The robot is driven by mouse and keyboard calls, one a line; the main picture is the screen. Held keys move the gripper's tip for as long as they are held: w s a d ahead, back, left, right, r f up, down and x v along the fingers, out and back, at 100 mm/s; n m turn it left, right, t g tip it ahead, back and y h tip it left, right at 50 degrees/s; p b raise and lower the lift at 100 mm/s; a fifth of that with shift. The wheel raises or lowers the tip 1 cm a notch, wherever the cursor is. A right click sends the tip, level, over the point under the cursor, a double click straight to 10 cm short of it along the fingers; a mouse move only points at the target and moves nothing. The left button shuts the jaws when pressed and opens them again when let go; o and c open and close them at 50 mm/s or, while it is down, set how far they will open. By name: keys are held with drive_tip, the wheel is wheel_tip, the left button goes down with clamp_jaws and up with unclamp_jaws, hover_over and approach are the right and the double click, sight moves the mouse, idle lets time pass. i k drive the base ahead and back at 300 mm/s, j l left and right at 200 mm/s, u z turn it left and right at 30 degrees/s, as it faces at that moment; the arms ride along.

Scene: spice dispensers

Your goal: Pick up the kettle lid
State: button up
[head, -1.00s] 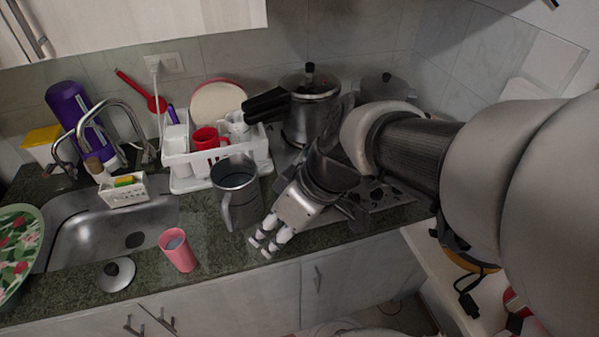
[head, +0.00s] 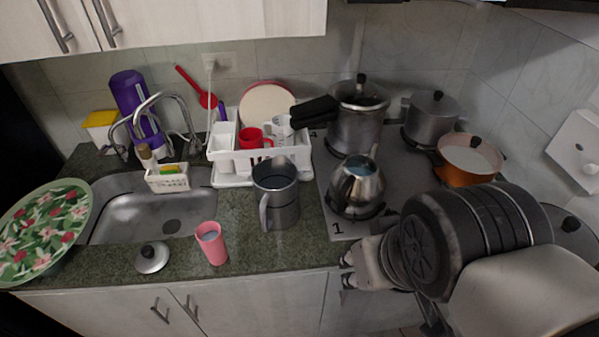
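The kettle lid (head: 152,258) is a small round silver lid with a black knob. It lies knob up on the front of the green-grey counter, below the sink and left of a pink cup (head: 211,242). The steel kettle (head: 357,190) stands on the stove with its top uncovered. My gripper (head: 346,270) is by the front edge of the counter, below the kettle and well to the right of the lid. Its two fingertips are apart, with nothing seen between them.
A tall steel pitcher (head: 277,196) stands between the pink cup and the kettle. A white dish rack (head: 230,158) is behind it. A floral plate (head: 40,228) lies left of the sink (head: 130,212). Pots and an orange pan (head: 468,158) crowd the stove. Counter around the lid is clear.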

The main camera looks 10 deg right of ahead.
sight(151, 257)
drive_tip(key=j+u, duration=0.2)
drive_tip(key=u, duration=1.25)
drive_tip(key=l+z, duration=0.1)
drive_tip(key=z, duration=1.85)
drive_tip(key=u, duration=1.95)
drive_tip(key=i+j+z, duration=0.15)
drive_tip(key=i, duration=0.25)
drive_tip(key=i+j+z, duration=0.15)
drive_tip(key=i, duration=0.25)
drive_tip(key=j, duration=0.1)
